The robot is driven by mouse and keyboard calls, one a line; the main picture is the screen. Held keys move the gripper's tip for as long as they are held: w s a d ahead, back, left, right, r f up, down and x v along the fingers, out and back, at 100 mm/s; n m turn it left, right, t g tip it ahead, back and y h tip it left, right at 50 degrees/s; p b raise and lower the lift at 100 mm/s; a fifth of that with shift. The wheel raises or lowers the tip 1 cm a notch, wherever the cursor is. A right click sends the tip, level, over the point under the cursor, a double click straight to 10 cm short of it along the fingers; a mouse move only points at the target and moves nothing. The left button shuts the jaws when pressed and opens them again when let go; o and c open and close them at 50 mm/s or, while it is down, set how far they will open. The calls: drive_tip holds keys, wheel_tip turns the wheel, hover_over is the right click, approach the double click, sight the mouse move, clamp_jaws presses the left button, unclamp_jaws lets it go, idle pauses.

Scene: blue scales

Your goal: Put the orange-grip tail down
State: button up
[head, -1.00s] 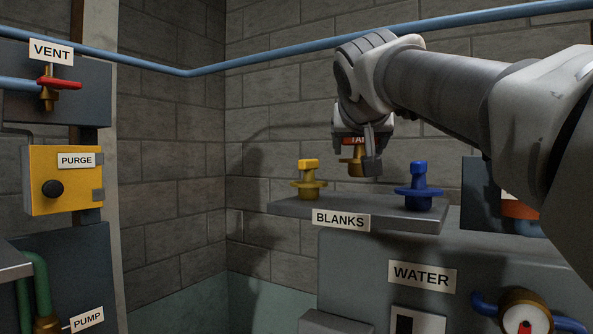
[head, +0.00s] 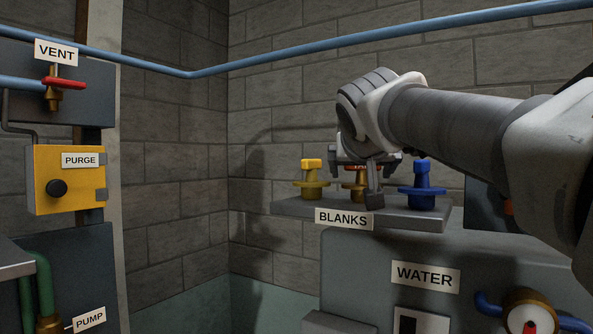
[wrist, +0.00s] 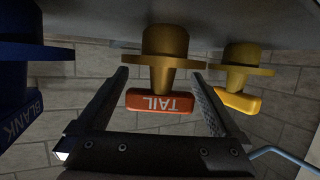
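The orange-grip tail (head: 354,184) stands upright on the BLANKS shelf (head: 295,208), between a yellow blank (head: 311,184) and a blue blank (head: 422,190). In the wrist view, which is upside down, its orange grip (wrist: 166,101) with the word TAIL and its brass body (wrist: 165,42) are plain, with the base against the shelf. My gripper (wrist: 160,80) is open, with one finger on each side of the orange grip. In the head view my gripper (head: 362,182) hides part of the tail.
The yellow blank (wrist: 240,78) and the blue blank (wrist: 18,65) stand close on either side of my fingers. The block wall is behind the shelf. A blue pipe (head: 380,37) runs above. The WATER panel (head: 380,255) is below.

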drive_tip(key=shift+s+r, duration=0.15)
drive_tip(key=shift+r, duration=0.1)
drive_tip(key=b+v, duration=0.1)
drive_tip(key=v, duration=1)
drive_tip(key=shift+s+a+r, duration=0.1)
drive_tip(key=shift+s+a, duration=0.05)
drive_tip(key=shift+s, duration=0.1)
